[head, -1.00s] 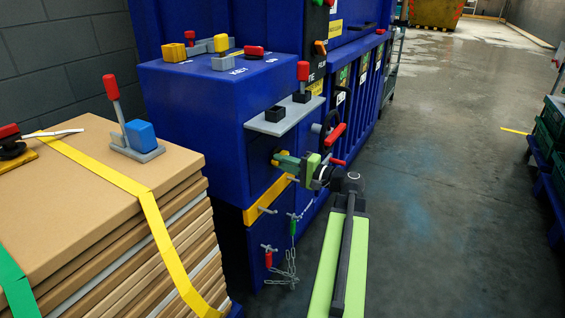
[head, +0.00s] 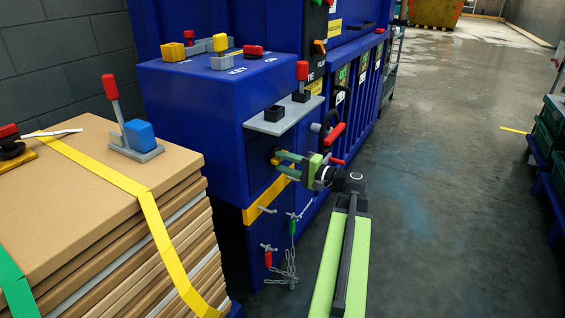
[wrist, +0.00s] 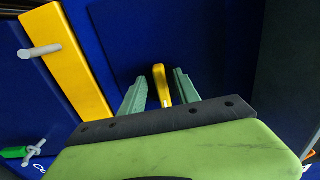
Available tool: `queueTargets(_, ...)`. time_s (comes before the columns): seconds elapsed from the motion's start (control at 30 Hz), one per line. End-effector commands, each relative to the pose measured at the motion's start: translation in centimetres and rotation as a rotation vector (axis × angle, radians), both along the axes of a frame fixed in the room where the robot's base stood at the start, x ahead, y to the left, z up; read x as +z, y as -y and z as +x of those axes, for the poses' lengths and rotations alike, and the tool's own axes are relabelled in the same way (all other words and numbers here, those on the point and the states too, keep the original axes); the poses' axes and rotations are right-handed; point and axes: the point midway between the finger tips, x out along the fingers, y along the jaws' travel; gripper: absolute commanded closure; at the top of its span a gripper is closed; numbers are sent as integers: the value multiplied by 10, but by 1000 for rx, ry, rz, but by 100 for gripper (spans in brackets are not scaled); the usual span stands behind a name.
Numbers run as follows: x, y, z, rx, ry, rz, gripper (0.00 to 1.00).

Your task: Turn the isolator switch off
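A small yellow handle (head: 274,161) sticks out from the side face of the blue machine box; I take it to be the isolator switch. In the wrist view the yellow handle (wrist: 160,86) stands upright between my two green fingers, with a gap on each side. My gripper (head: 279,164) is open at that face, its fingers one above the other in the head view. My gripper also shows in the wrist view (wrist: 161,78). I cannot tell that either finger touches the handle. The base of the handle is partly hidden.
A yellow bar (head: 268,198) with a grey pin lies just below, and a chain (head: 290,266) hangs under it. A grey shelf (head: 285,117) juts out above my gripper. Strapped cardboard (head: 120,190) stands at the left.

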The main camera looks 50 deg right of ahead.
Motion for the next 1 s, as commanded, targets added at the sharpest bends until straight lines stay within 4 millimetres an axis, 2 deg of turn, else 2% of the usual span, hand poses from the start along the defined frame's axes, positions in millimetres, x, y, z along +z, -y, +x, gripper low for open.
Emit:
queueTargets(0.4, 0, 27, -107, -5, 0, 0, 62)
queueTargets(0.6, 0, 37, -147, -4, -1, 0, 62)
queueTargets(0.77, 0, 40, -160, -2, -1, 0, 62)
queueTargets(1.0, 0, 40, -161, -1, -1, 0, 62)
